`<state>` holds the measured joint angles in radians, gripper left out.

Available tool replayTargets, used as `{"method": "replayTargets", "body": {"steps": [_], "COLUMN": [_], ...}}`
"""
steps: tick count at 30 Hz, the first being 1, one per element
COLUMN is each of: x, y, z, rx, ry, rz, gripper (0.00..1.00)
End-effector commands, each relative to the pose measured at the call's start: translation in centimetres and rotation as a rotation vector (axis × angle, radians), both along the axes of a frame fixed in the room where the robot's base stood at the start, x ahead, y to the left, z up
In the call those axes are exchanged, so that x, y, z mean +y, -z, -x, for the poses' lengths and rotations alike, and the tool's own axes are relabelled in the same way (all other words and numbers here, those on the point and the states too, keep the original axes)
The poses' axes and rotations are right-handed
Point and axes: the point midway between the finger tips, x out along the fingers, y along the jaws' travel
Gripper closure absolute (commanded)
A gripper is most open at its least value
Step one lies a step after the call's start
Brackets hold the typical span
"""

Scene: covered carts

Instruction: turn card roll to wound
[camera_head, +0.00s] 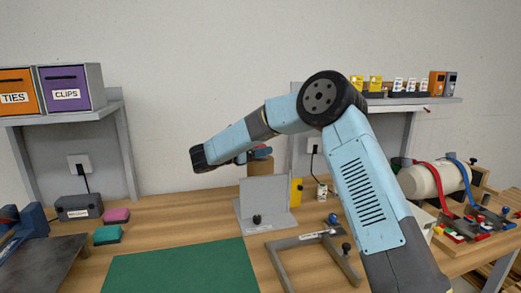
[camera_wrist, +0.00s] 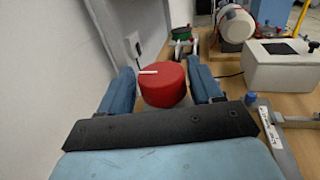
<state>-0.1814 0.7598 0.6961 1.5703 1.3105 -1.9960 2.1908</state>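A tan cylinder (camera_head: 261,168), which looks like the card roll, stands at the back of the bench behind a grey upright plate. My gripper (camera_head: 262,153) is just above it, with a bit of red between the fingers. In the wrist view a red round cap (camera_wrist: 163,86) with a white line on top sits between the fingers of my gripper (camera_wrist: 162,84). The fingers are apart, with a gap on each side of the cap. The cap hides whatever is below it, and I cannot tell how it joins the tan cylinder.
The grey plate stand (camera_head: 265,203) is in front of the roll. A grey frame (camera_head: 284,266) and blue knob (camera_head: 332,219) lie to its right. A white box (camera_wrist: 282,66) and a tank (camera_head: 430,181) stand further right. The wall is close. The green mat (camera_head: 185,270) is clear.

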Motion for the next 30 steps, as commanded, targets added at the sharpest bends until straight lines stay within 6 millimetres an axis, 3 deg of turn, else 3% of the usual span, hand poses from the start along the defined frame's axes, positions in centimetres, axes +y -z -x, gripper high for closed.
{"method": "replayTargets", "body": {"steps": [3,14,30], "x": [0.0,0.5,6.7], "y": [0.0,0.0,0.0], "z": [0.0,0.3,3.8], "rx": [0.0,-0.001,-0.001], "ry": [0.001,0.0,-0.001], "rz": [0.0,0.001,0.001], "gripper": [0.25,0.25,0.25]}}
